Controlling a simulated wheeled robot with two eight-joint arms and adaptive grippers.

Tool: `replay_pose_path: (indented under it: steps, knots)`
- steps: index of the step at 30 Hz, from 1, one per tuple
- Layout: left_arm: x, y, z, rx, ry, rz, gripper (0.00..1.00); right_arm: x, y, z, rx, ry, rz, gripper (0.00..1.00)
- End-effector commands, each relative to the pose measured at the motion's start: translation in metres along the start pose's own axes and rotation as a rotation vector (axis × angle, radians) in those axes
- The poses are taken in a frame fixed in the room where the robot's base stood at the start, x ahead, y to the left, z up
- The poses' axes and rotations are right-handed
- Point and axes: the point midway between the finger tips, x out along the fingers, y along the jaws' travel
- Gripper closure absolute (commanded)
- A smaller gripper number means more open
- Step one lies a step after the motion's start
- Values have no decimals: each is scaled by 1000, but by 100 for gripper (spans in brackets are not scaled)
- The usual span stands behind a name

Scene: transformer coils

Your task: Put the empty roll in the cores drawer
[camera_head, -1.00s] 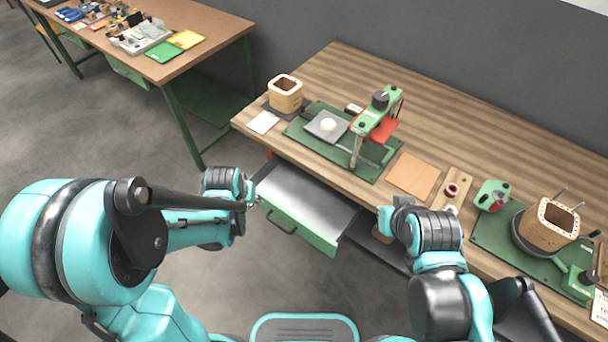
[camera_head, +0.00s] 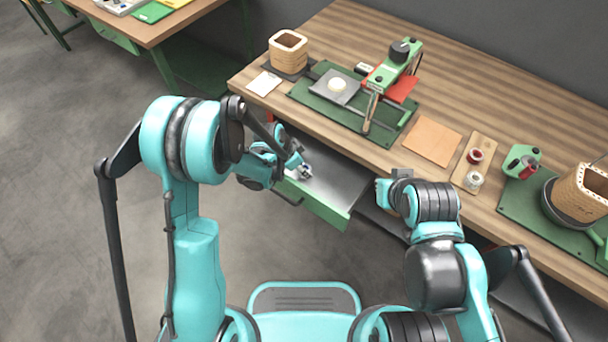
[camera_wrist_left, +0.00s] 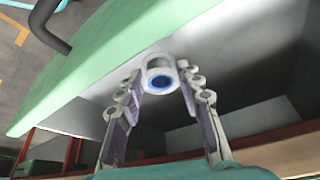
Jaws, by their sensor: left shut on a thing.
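The empty roll (camera_wrist_left: 160,74) is a small grey-white spool with a dark blue centre. My left gripper (camera_wrist_left: 162,82) is shut on it and holds it at the fingertips, inside the open drawer's outline and near its front wall. In the head view my left gripper (camera_head: 304,172) is over the left part of the pulled-out drawer (camera_head: 338,183), which has a green front and grey interior. The wrist view shows grey walls dividing the drawer (camera_wrist_left: 230,118). Whether the roll touches the floor is unclear. My right gripper (camera_head: 388,188) is by the bench's front edge; its fingers are not clear.
A wooden tray (camera_head: 484,143) holds a red spool (camera_head: 475,156) and a pale spool (camera_head: 474,181). Floor left of the drawer is clear.

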Motion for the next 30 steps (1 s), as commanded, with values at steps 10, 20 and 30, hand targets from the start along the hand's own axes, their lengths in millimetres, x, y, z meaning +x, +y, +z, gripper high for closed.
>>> replay_pose_path:
  steps: [10, 20, 30]
  knots:
    - [33, 0, 14, -1, 0, -1, 81, 14, 0, 10, 0, 0, 0, 100]
    - [35, 0, 15, -2, 0, -1, 54, 13, 0, 9, 0, 0, 0, 100]
    - [34, 0, 15, -2, 0, -1, 44, 13, 0, 9, 0, 0, 0, 100]
